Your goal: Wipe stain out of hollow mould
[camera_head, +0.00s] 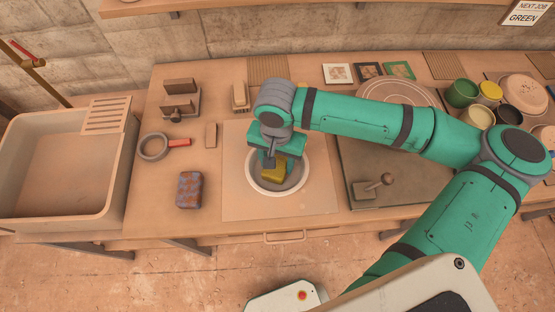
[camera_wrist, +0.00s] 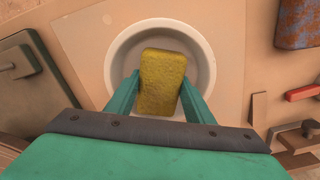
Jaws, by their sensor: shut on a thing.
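A round, pale hollow mould (camera_head: 252,183) with a white rim sits on a light square board (camera_head: 236,208) in the middle of the bench. My gripper (camera_head: 275,163) is over the mould, shut on a yellow sponge (camera_head: 273,174). In the wrist view the sponge (camera_wrist: 160,84) is held between my two teal fingers, inside the outline of the mould's rim (camera_wrist: 116,58). I cannot tell whether the sponge touches the mould's floor. No stain shows; the sponge and gripper hide part of the hollow.
A mottled blue-brown block (camera_head: 189,189) and a ring with a red handle (camera_head: 154,147) lie left of the board. A sink (camera_head: 60,175) is at far left. A dark board (camera_head: 410,187) with a wooden-knobbed tool (camera_head: 373,187) and several pots (camera_head: 462,92) are to the right.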

